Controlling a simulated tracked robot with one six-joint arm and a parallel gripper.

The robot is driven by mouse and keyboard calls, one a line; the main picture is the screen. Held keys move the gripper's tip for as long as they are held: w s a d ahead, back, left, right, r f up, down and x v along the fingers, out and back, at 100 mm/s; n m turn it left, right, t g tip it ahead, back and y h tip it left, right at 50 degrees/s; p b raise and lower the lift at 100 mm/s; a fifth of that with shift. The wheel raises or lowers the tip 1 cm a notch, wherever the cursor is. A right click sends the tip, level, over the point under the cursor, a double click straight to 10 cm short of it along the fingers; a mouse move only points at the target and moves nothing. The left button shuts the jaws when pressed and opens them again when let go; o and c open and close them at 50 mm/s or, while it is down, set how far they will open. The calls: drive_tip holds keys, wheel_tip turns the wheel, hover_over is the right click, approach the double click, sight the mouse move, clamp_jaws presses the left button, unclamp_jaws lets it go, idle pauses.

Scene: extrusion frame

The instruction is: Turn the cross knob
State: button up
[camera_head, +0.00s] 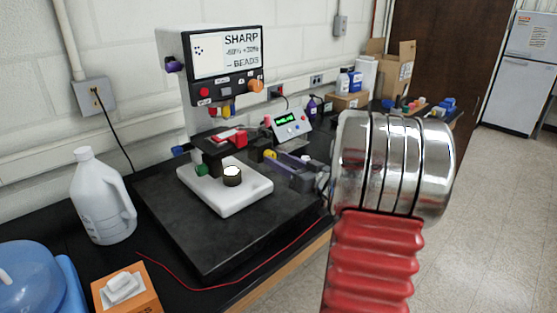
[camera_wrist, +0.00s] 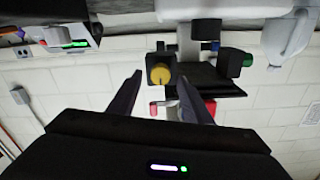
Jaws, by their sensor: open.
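A round yellow knob (camera_wrist: 160,74) with a dark mark at its lower edge shows on the dark part of the machine in the wrist view. It also shows in the head view (camera_head: 269,154). I cannot make out a cross shape on any knob. My gripper (camera_wrist: 160,76) is open, its two dark fingers pointing at the machine with the yellow knob between their tips in the picture. I cannot tell whether they touch it. In the head view my gripper (camera_head: 291,164) is small, right beside the yellow knob.
The machine has a green knob (camera_wrist: 248,60), an orange knob (camera_head: 256,85) and a purple knob (camera_head: 173,65). A white jug (camera_head: 101,195) is at left. A display box (camera_head: 287,124) stands behind my gripper.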

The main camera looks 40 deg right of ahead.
drive_tip(key=shift+w, duration=0.8)
drive_tip(key=shift+c, duration=0.3)
drive_tip(key=c, duration=0.9)
drive_tip(key=shift+d, duration=0.2)
drive_tip(key=shift+c, duration=0.5)
drive_tip(key=shift+a, duration=0.15)
drive_tip(key=shift+n, duration=0.3)
